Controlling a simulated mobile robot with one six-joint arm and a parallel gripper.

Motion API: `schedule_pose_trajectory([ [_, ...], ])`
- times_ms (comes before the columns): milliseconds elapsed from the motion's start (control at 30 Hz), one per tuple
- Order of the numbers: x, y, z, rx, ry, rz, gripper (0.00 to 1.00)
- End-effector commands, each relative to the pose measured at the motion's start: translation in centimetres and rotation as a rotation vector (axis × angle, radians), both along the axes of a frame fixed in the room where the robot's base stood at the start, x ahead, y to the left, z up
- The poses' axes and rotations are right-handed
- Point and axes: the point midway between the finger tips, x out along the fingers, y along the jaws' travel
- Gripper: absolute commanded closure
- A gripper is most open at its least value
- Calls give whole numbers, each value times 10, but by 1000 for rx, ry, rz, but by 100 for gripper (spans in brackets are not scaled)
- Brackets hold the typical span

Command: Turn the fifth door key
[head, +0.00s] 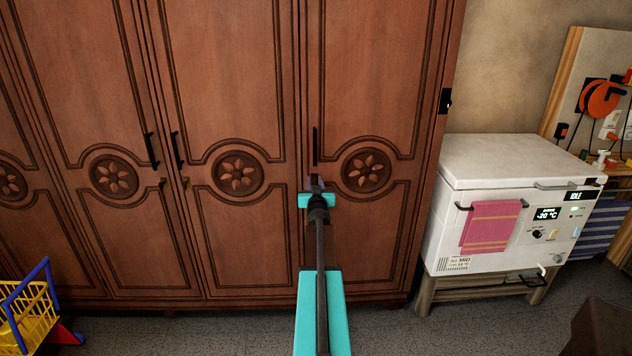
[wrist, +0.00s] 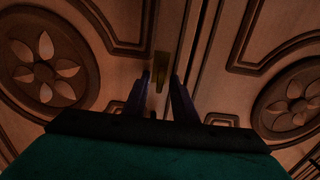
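The rightmost wardrobe door (head: 364,90) is shut and has a dark vertical handle (head: 315,146) near its left edge. My gripper (head: 316,184) is just below that handle, close to the door front. In the wrist view, a brass-coloured key piece (wrist: 158,72) shows in the gap between my two dark fingertips (wrist: 161,80). The fingers stand apart, one on each side of it; I cannot tell whether either touches it. In the head view my gripper hides this key. Small brass pieces also show on neighbouring doors (head: 186,183).
A white freezer box (head: 510,190) with a pink towel (head: 490,226) stands on a wooden stand to the right. A yellow basket cart (head: 30,315) is at the lower left. A tool board (head: 600,95) stands at the far right. Grey floor lies before the wardrobe.

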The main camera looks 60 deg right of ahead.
Motion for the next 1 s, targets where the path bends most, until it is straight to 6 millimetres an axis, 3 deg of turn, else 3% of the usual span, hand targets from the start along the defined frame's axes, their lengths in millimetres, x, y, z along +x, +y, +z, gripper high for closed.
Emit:
schedule_pose_trajectory([
  [467, 3, -5, 0, 0, 0, 0, 75],
  [633, 3, -5, 0, 0, 0, 0, 100],
  [733, 3, -5, 0, 0, 0, 0, 100],
  [767, 4, -20, 0, -1, 2, -3, 100],
  [1000, 2, -6, 0, 10, -12, -2, 100],
])
